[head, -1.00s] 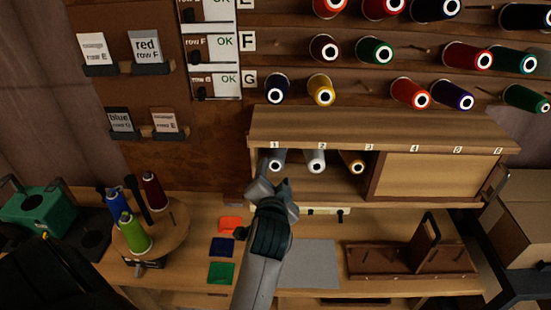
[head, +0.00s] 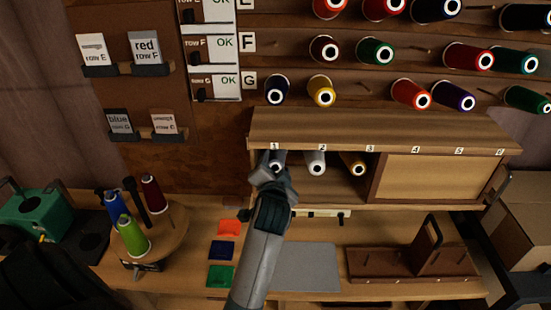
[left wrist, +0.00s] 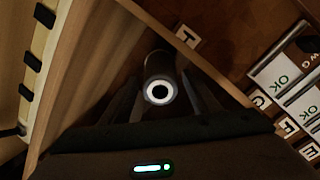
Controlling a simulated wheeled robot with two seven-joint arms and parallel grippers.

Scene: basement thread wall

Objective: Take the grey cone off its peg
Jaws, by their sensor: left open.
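The grey cone (head: 277,156) lies on its peg in the open shelf under label 1, its pale ring end facing out. My left gripper (head: 271,168) is at that cone and hides part of it in the head view. In the left wrist view, the cone (left wrist: 160,68) sits between the open fingers of the left gripper (left wrist: 163,98), one on each side. I cannot tell whether either finger touches it. My right gripper is not in view.
A wooden panel (head: 440,177) closes the right side. A round stand (head: 165,240) holds several spools.

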